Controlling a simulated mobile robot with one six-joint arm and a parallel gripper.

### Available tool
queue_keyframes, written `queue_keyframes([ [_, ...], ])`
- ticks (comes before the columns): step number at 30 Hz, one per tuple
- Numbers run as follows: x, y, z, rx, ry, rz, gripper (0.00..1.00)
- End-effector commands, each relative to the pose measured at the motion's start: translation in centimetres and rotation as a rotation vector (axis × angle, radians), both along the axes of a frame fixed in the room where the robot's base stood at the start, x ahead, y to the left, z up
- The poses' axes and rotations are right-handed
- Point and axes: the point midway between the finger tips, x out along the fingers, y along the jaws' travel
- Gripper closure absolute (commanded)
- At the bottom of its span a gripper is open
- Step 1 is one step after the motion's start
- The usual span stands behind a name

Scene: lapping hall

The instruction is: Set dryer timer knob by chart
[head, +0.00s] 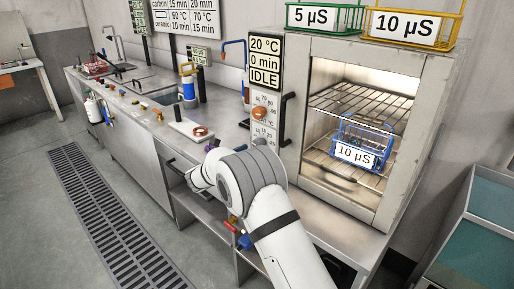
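The dryer (420,95) stands at the right with its lit chamber in view. Its display (265,62) reads 20 °C, 0 min, IDLE. Below it, an orange-brown knob (258,112) sits on the control panel by a 60–80 °C scale. The panel's lower part, where the timer knob may sit, is largely hidden by my arm. The wall chart (185,18) is cut off at the top; its ceramic row shows 60 °C 10 min and 70 °C 15 min. My arm reaches in front of the bench below the panel; my gripper cannot be made out clearly there.
A blue basket labelled 10 µS (356,155) sits on the dryer's lower rack. Green (325,17) and yellow (412,28) baskets stand on top. The bench (150,118) at left holds bottles and a block with an orange disc (201,131). A floor grate (110,215) lies left.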

Motion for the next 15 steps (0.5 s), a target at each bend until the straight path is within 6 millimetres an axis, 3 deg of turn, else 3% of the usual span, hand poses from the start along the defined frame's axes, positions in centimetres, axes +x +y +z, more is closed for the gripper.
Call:
queue_keyframes([
  [6,2.1,-1.9,0.0,0.002,0.0,-0.007,0.41],
  [15,2.4,-2.2,0.0,0.002,0.001,-0.006,0.41],
])
